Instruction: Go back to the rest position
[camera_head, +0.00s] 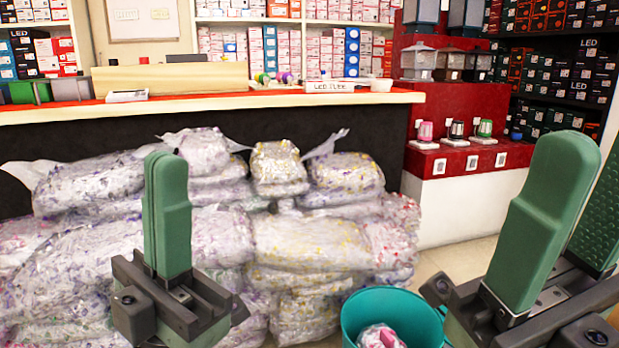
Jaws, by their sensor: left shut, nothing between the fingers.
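My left gripper (166,160) stands upright in the left half of the head view, its green fingers pressed together with nothing between them. It is in front of the pile of clear plastic bags. My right gripper (592,170) is at the right edge, partly cut off by the frame. Its two green fingers stand apart, and the textured inner pad of the far finger shows. I see nothing held in the visible part of it.
A teal bin (362,318) with a pink and white packet (380,336) inside stands low between my grippers. Bags (305,240) are piled against the counter (230,103). A red and white display stand (470,205) is behind at right. Some floor (455,262) shows before it.

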